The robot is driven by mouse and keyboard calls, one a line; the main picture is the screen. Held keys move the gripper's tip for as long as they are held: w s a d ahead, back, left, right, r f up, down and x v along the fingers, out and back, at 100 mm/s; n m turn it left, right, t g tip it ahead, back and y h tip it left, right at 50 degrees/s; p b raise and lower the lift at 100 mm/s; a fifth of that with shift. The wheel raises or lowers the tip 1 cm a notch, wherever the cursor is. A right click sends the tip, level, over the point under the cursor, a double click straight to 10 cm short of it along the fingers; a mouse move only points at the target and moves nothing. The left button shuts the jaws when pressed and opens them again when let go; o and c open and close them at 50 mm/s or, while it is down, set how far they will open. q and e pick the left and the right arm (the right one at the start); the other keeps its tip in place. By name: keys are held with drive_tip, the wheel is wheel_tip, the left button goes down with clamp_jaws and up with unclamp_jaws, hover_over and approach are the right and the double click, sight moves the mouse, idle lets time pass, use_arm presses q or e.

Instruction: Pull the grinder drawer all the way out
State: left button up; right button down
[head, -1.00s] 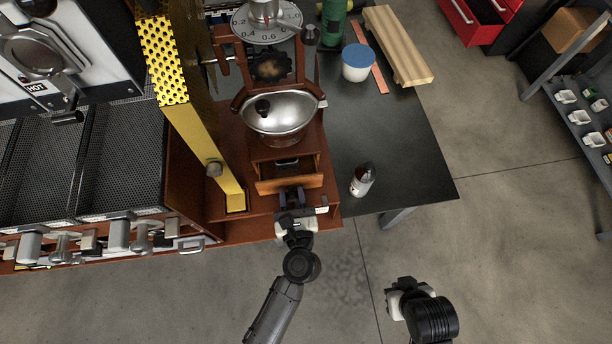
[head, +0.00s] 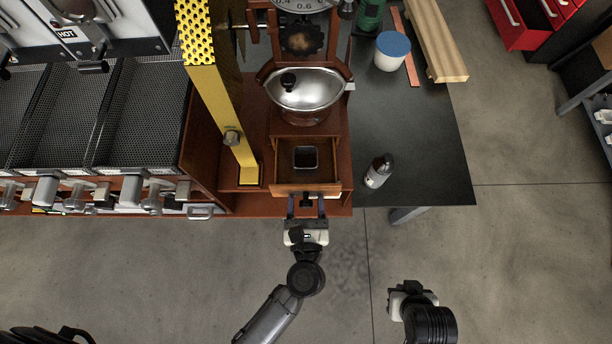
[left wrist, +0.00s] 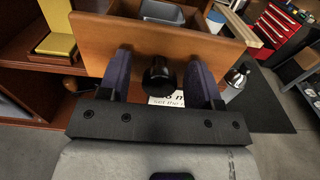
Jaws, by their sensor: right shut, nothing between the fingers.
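The wooden grinder drawer (head: 325,172) extends well out of the grinder body (head: 325,112), its interior showing. A dark cup with a light rim (head: 305,158) sits inside it; the cup's grey rim also shows in the left wrist view (left wrist: 165,13). The drawer front (left wrist: 200,42) carries a round black knob (left wrist: 159,78). My left gripper (head: 306,207) is at the drawer front, its two fingers (left wrist: 160,80) on either side of the knob with gaps visible. It is open. My right gripper (head: 413,288) is shut and empty, over the floor at lower right.
A small bottle (head: 378,171) stands on the black table (head: 430,160) right of the drawer. A blue-lidded tub (head: 391,51) and a wooden block (head: 436,40) are farther back. A yellow post (head: 226,115) rises left of the grinder. Floor in front is clear.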

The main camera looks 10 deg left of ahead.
use_arm(q)
drive_tip(key=shift+s, duration=0.1)
drive_tip(key=b+v, duration=0.1)
drive_tip(key=v, duration=1.2)
drive_tip(key=shift+s+d, duration=0.15)
drive_tip(key=shift+s, duration=0.15)
